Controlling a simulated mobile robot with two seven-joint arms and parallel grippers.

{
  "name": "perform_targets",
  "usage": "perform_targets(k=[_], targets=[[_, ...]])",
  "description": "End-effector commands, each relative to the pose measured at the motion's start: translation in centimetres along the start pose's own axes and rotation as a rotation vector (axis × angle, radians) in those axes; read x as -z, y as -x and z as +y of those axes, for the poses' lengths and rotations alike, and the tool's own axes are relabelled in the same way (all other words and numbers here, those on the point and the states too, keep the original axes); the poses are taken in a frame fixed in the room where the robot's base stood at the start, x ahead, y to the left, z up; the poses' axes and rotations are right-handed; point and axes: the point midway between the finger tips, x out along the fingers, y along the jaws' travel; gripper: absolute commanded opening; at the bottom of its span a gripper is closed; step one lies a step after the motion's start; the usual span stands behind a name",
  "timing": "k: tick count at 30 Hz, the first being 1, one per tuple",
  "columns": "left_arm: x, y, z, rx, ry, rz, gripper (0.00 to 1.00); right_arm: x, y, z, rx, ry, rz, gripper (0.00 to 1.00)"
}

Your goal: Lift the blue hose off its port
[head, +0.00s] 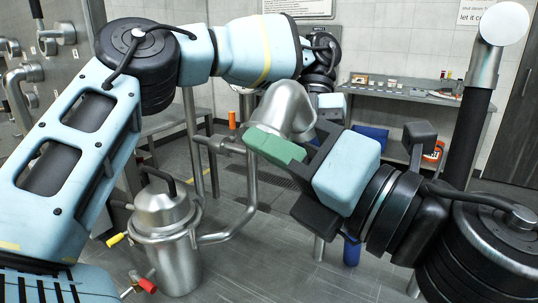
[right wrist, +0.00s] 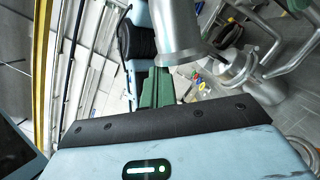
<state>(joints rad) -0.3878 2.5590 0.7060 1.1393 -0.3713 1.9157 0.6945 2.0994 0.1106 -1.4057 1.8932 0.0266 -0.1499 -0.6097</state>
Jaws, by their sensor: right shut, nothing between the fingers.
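My right gripper (head: 262,140) has green fingers that are shut and empty. They lie against or just in front of the bent steel pipe (head: 288,105); I cannot tell if they touch. In the right wrist view the green fingers (right wrist: 154,90) stand beside the steel pipe's flared end (right wrist: 176,38). A short blue upright cylinder (head: 351,251) shows below my right gripper; I cannot tell if it is part of the blue hose. No hose on a port can be made out. My left arm crosses the top, and its gripper fingers are hidden behind the pipe.
A steel jacketed vessel (head: 168,245) with yellow and red handled valves stands at lower left. A side pipe (head: 252,190) rises from it. A bench (head: 405,92) with small items is at the back. Grey floor is open at the bottom middle.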

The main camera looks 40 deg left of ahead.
Motion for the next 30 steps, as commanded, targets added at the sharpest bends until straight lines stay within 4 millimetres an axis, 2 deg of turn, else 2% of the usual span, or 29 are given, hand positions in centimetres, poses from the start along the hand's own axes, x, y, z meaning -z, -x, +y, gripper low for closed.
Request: perform_targets(k=[1, 2, 9, 10, 15, 30], targets=[[0.00, -0.23, 0.00, -0.006, -0.003, 0.006, 0.01, -1.12, -0.10, 0.23, 0.006, -0.003, -0.015, 0.00], [0.00, -0.26, 0.00, -0.007, -0.003, 0.007, 0.01, -1.33, -0.14, 0.29, 0.007, -0.011, -0.016, 0.00], [-0.05, -0.53, 0.04, -0.012, -0.003, 0.015, 0.01, -1.70, -0.10, 0.24, 0.009, -0.016, -0.023, 0.00], [-0.06, -0.55, 0.04, -0.013, -0.003, 0.016, 0.43, -1.73, -0.09, 0.24, 0.010, -0.016, -0.024, 0.00], [-0.10, -0.57, 0.07, -0.013, -0.002, 0.015, 0.63, -1.80, -0.07, 0.24, 0.010, -0.015, -0.026, 0.00], [-0.19, -0.60, 0.12, -0.013, 0.000, 0.014, 0.63, -1.86, -0.03, 0.24, 0.010, -0.013, -0.027, 0.00]])
